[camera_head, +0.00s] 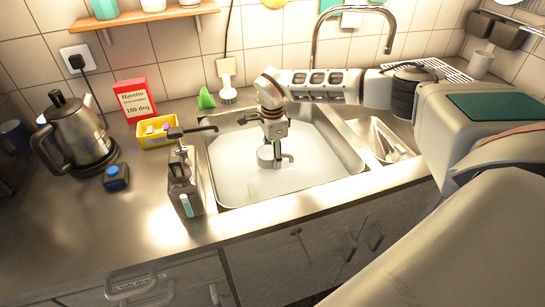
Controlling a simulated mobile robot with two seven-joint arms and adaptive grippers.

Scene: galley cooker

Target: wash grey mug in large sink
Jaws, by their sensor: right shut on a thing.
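The large sink (345,150) is set in the steel counter and holds cloudy, whitish water (310,160). My right gripper (277,158) reaches down into it from above, its arm coming in from the right. It is shut on the grey mug (265,154), which sits low in the sink at the water. The mug's lower part is hard to make out against the pale water, and the fingers cover its right side. My left gripper is not in view.
A soap dispenser (185,185) stands at the sink's left edge, its spout towards the basin. A tap (315,45) arches behind. A small side basin (380,137) lies to the right. A kettle (75,135) and yellow box (155,133) stand left. The front left counter is clear.

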